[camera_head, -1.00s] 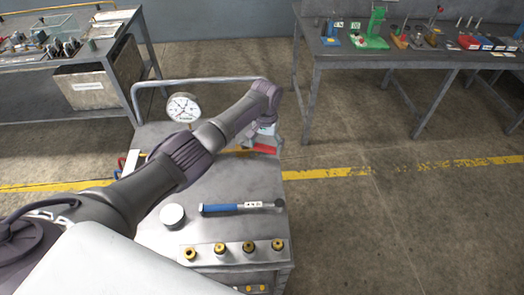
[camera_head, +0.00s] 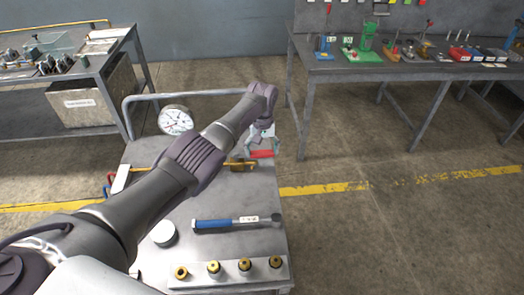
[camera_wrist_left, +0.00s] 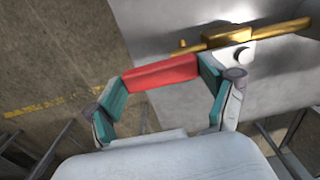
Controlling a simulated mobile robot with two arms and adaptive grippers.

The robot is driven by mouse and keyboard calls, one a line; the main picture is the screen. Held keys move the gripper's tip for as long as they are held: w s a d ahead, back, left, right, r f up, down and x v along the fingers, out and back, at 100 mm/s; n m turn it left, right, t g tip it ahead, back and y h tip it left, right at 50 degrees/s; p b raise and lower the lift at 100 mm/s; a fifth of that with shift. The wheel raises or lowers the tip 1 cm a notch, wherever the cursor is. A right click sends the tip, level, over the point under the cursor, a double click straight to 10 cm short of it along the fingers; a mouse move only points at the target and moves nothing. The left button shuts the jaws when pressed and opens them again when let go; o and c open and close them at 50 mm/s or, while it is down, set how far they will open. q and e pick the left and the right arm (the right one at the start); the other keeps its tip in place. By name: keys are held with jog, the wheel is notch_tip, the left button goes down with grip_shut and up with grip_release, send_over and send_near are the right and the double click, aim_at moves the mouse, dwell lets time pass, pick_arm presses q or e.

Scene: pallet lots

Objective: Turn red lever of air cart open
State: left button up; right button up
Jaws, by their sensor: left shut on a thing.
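The red lever (camera_head: 263,154) is at the right edge of the air cart (camera_head: 262,192), beside a brass valve (camera_head: 241,164) on the cart top. In the left wrist view the red lever (camera_wrist_left: 160,72) lies crosswise between the teal finger pads of my left gripper (camera_wrist_left: 160,92), which is shut on it. The brass valve and pipe (camera_wrist_left: 240,35) show beyond the lever in that view. In the head view my left gripper (camera_head: 263,142) is small and partly hidden by my arm. My right gripper is not in view.
On the cart are a pressure gauge (camera_head: 175,120), a blue-handled tool (camera_head: 226,223), a white round container (camera_head: 164,233) and a strip of brass fittings (camera_head: 228,281). A handrail (camera_head: 185,96) rises at the back. Workbenches stand at back left and right, with open floor right of the cart.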

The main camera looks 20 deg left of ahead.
aim_at(262, 151)
pick_arm(q)
jog(key=shift+w+r, duration=0.1)
jog(key=o, duration=1.5)
notch_tip(262, 151, up, 12)
jog(key=shift+a+f, duration=0.1)
